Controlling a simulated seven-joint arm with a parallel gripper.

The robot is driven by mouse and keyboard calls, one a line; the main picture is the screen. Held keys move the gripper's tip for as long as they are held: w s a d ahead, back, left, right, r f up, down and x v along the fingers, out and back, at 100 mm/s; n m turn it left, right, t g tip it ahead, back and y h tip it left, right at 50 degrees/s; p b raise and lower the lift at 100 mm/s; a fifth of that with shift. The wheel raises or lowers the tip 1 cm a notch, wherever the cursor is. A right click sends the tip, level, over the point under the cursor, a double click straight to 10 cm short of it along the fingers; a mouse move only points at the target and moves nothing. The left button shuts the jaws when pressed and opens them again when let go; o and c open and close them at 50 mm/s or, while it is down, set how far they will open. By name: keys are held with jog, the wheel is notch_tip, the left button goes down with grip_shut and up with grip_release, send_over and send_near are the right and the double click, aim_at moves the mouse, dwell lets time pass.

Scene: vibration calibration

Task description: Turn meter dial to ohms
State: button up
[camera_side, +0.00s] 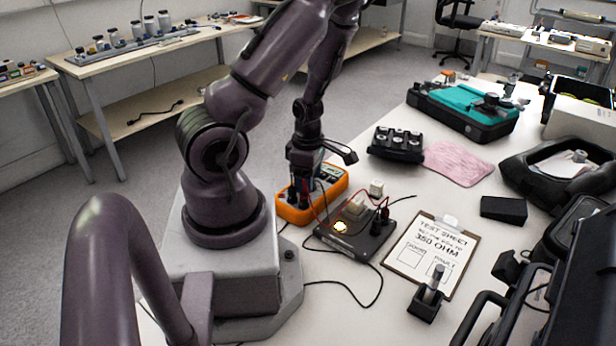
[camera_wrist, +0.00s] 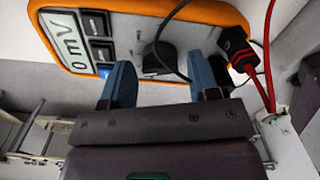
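The orange multimeter (camera_side: 330,181) lies on the table by my base. In the wrist view the meter (camera_wrist: 205,12) shows its face, with a display (camera_wrist: 68,45) that seems to read 0 mV. Its black dial (camera_wrist: 160,62) sits in the middle of the face. My gripper (camera_wrist: 158,63) is open, with its two blue fingers apart and the dial between their tips in the picture. I cannot tell whether they touch it. In the side view my gripper (camera_side: 303,182) points down over the meter and hides much of its face.
Red and black leads run from the meter to a black box (camera_side: 375,243) with a glowing yellow light. A clipboard (camera_side: 432,256) reading 350 OHM lies to its right. A black block of knobs (camera_side: 396,145), a pink cloth (camera_side: 458,163) and a teal-topped device (camera_side: 460,103) stand further back.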

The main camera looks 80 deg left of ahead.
jog(key=c, duration=0.7)
jog(key=m, duration=0.3)
jog(key=shift+m, duration=0.4)
jog(key=o, duration=0.9)
jog(key=shift+r, duration=0.1)
jog(key=shift+r, duration=6.4)
jog(key=shift+o, duration=0.2)
